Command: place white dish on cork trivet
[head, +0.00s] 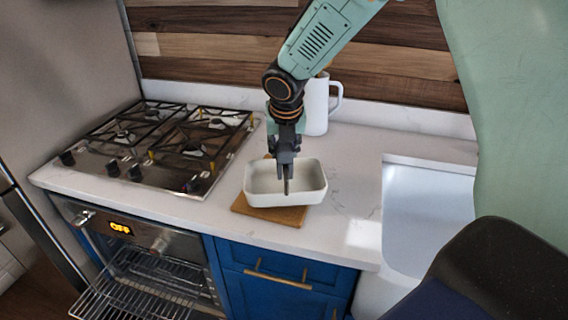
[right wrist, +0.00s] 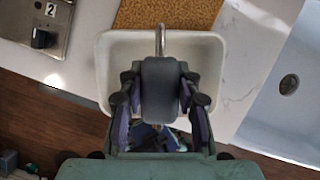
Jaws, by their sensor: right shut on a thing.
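The white dish (head: 258,195) is a rectangular, open dish, roughly level in the head view. My right gripper (head: 286,180) points down and is shut on the dish's near wall. The brown cork trivet (head: 290,217) lies on the counter, showing in front of the dish with a small bit behind it. The dish overlaps the trivet and seems to be held above it; the gap cannot be judged exactly. In the right wrist view, the dish (right wrist: 112,62) hides part of the trivet (right wrist: 190,12), which shows beyond its far rim. My left gripper is not in view.
A white mug (head: 317,106) stands behind my right arm near the backsplash. A gas stove (head: 165,140) is at the left and a sink (head: 425,215) at the right. Below the stove, the oven is open with a rack (head: 145,290) out. Counter right of the dish is clear.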

